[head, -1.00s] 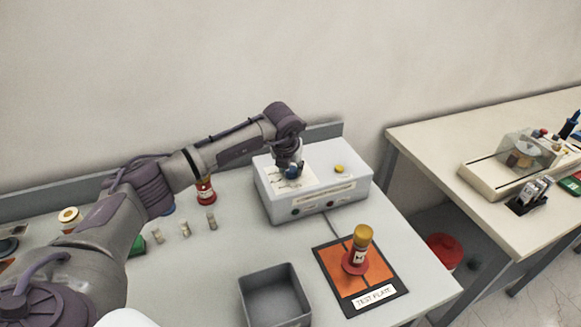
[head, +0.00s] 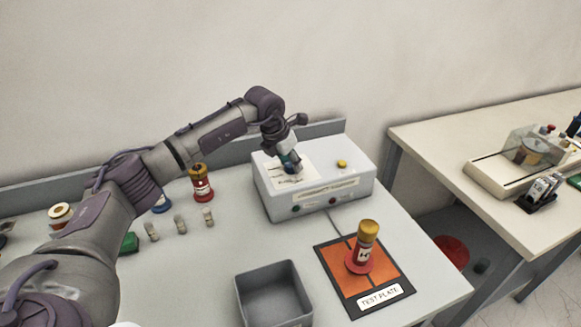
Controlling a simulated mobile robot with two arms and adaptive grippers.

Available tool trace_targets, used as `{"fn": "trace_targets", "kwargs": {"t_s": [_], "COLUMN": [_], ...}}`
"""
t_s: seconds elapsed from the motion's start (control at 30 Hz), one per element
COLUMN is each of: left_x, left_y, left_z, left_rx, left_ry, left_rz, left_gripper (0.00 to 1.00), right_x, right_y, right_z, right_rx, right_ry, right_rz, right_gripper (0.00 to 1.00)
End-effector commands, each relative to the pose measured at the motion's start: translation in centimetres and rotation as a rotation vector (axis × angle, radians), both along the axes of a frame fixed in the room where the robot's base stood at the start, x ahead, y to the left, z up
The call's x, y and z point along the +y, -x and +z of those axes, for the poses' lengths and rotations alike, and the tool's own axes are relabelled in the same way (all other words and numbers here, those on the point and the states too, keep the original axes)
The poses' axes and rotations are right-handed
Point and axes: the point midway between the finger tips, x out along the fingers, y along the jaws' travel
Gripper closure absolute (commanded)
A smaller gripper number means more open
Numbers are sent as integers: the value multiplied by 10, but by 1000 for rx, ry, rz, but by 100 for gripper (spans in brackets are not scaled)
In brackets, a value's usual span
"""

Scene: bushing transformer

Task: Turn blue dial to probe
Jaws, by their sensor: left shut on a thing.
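The blue dial (head: 292,168) sits on top of the white instrument box (head: 335,193), on a white printed label. My left gripper (head: 289,160) reaches down over the box from the left and is shut on the blue dial. The gripper's fingers hide part of the dial, and the pointer's direction and label words are too small to read. A yellow button (head: 342,164) is on the box top to the right of the dial. My right gripper is not in view.
A black and orange test plate (head: 383,268) holds a red and gold bushing (head: 364,248). An empty grey bin (head: 272,293) stands in front of the box. Another red bushing (head: 201,184) and several small pale cylinders (head: 180,223) stand at left. A second bench is at right.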

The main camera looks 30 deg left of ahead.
Motion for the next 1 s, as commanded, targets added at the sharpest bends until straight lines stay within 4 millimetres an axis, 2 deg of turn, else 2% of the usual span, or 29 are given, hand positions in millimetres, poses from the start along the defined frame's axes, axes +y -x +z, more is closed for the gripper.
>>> {"fn": "trace_targets", "kwargs": {"t_s": [0.3,0.87,0.9,1.0], "left_x": [1,1,1,1], "left_y": [-1,-1,-1,-1], "left_z": [0,1,1,1], "left_rx": [-2,0,0,0], "left_ry": [0,-1,-1,-1], "left_rz": [-138,-170,-170,-170], "left_gripper": [95,95,55,39], "right_x": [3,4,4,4], "right_y": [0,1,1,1], "right_z": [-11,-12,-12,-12], "right_rx": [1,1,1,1], "right_ry": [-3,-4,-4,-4], "right_rz": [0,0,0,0], "right_gripper": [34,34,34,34]}}
